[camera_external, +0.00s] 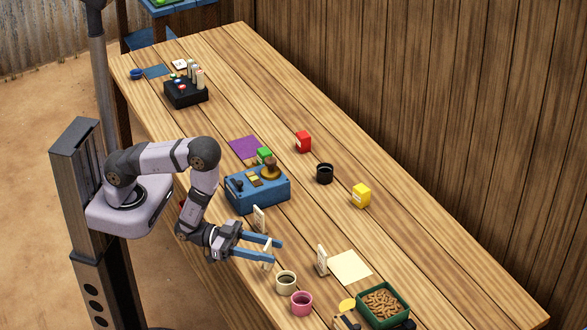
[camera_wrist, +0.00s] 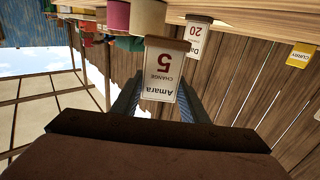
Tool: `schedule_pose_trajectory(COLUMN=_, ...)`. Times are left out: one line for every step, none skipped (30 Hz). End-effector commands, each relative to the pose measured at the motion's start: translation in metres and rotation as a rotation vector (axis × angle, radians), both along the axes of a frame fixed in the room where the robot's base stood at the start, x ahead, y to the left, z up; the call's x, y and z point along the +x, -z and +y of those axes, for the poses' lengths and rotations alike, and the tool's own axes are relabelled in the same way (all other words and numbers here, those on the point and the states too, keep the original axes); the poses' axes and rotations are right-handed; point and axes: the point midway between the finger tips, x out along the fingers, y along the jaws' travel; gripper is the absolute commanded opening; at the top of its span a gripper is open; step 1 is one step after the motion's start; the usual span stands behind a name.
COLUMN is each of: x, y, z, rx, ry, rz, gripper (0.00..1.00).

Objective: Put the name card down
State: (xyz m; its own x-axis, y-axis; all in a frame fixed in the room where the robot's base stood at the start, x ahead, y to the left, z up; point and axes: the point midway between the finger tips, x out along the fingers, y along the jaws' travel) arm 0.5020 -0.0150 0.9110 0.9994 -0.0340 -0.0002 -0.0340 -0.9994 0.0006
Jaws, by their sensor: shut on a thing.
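My gripper (camera_external: 277,253) is shut on a white name card (camera_external: 267,249) near the table's front edge. In the wrist view, the name card (camera_wrist: 163,83) stands between my two blue fingers and reads "Amara CHANGE 5", upside down in the picture. It has a brown strip along one edge. The gap between the card and the table is hard to judge. A second card (camera_wrist: 197,38), reading "20" with its name partly covered, stands behind it in the wrist view. In the external view, one upright card (camera_external: 322,260) stands to the right and another (camera_external: 259,219) beside the blue box.
A cream cup (camera_external: 286,284) and a pink cup (camera_external: 301,303) stand close in front of my gripper. A green tray (camera_external: 403,320), a pale sheet (camera_external: 350,266) and a blue box (camera_external: 268,201) are nearby. A black cup (camera_external: 325,174) and yellow box (camera_external: 361,195) stand farther back.

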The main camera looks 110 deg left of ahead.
Motion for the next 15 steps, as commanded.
schedule_pose_trajectory(x=-0.001, y=-0.0008, z=0.0055, rx=0.0, ry=-0.013, rz=0.001, gripper=0.14)
schedule_pose_trajectory(x=-0.0012, y=-0.002, z=0.0091, rx=0.0, ry=-0.021, rz=0.0, gripper=0.14)
schedule_pose_trajectory(x=-0.0014, y=-0.0024, z=0.0119, rx=0.0, ry=-0.027, rz=-0.001, gripper=0.14)
schedule_pose_trajectory(x=-0.0011, y=-0.0034, z=0.0132, rx=0.0, ry=-0.03, rz=-0.002, gripper=0.14)
schedule_pose_trajectory(x=-0.001, y=-0.0035, z=0.0142, rx=0.0, ry=-0.032, rz=-0.002, gripper=0.14)
schedule_pose_trajectory(x=-0.001, y=-0.0035, z=0.015, rx=0.0, ry=-0.034, rz=-0.001, gripper=0.14)
schedule_pose_trajectory(x=-0.001, y=-0.0033, z=0.0153, rx=0.0, ry=-0.035, rz=-0.001, gripper=0.14)
schedule_pose_trajectory(x=-0.001, y=-0.0032, z=0.0154, rx=0.0, ry=-0.035, rz=-0.001, gripper=0.14)
schedule_pose_trajectory(x=-0.001, y=-0.003, z=0.0153, rx=0.0, ry=-0.035, rz=-0.001, gripper=0.14)
schedule_pose_trajectory(x=-0.001, y=-0.0029, z=0.0153, rx=0.0, ry=-0.035, rz=-0.001, gripper=0.14)
schedule_pose_trajectory(x=-0.001, y=-0.0029, z=0.0152, rx=0.0, ry=-0.035, rz=-0.001, gripper=0.14)
schedule_pose_trajectory(x=-0.0009, y=-0.003, z=0.0152, rx=0.0, ry=-0.035, rz=-0.001, gripper=0.14)
schedule_pose_trajectory(x=-0.0009, y=-0.003, z=0.0151, rx=0.0, ry=-0.035, rz=-0.001, gripper=0.14)
schedule_pose_trajectory(x=-0.0009, y=-0.003, z=0.0151, rx=0.0, ry=-0.034, rz=-0.001, gripper=0.14)
schedule_pose_trajectory(x=-0.0009, y=-0.003, z=0.015, rx=0.0, ry=-0.034, rz=-0.001, gripper=0.14)
